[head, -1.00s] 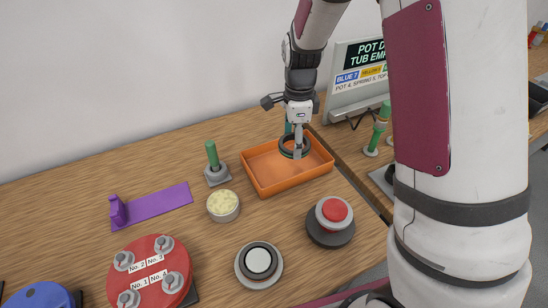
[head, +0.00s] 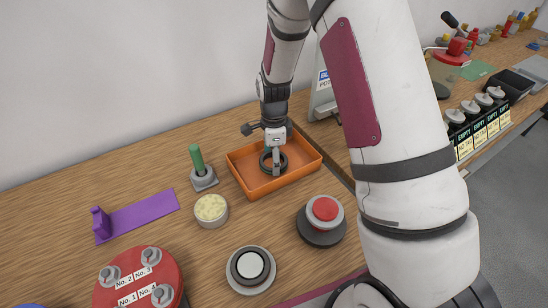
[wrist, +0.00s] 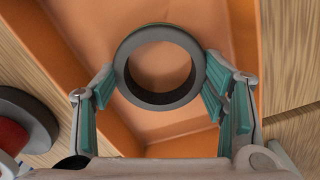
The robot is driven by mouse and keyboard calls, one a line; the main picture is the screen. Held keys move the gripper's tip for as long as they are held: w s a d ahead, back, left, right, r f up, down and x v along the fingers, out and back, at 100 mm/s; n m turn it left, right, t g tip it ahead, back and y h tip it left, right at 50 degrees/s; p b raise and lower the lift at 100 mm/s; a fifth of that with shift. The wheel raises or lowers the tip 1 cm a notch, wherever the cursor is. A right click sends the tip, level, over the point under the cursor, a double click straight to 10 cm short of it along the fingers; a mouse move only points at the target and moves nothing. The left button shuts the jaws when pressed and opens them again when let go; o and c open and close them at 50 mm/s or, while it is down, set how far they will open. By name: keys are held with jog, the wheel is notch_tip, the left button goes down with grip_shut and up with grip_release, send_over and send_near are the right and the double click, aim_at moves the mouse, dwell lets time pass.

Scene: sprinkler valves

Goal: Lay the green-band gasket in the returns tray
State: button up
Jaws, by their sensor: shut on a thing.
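The gasket, a dark grey ring (wrist: 160,104), is held between the teal-padded fingers of my gripper (wrist: 158,78). The ring looks roughly level, over the middle of the tray floor. Whether it touches the floor I cannot tell. The tray floor (wrist: 75,30) shows around the ring in the wrist view and looks otherwise empty.
A green-handled post (head: 198,162) and a cream-filled tub (head: 211,210) stand left of the tray. A red button (head: 324,212) and a round black-and-white piece (head: 251,268) are in front. A purple stand (head: 140,218) and a red valve plate (head: 140,285) lie further left.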

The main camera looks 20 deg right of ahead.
jog(key=shift+f, duration=0.25)
jog(key=o, duration=1.1)
jog(key=shift+o, duration=0.2)
jog(key=s+r+n+t, duration=0.1)
jog(key=s+r+n, duration=0.1)
jog(key=r, duration=0.8)
jog(key=s+r+n, duration=0.2)
jog(key=r, duration=0.8)
jog(key=s+r+n+t, duration=0.2)
jog(key=s+r+n, duration=0.3)
jog(key=s+n, duration=0.3)
jog(key=s+r+n+t, duration=0.2)
jog(key=s+r+n, duration=0.3)
jog(key=s, duration=0.9)
jog(key=n+b, duration=0.1)
jog(key=n, duration=0.2)
jog(key=shift+r, duration=0.35)
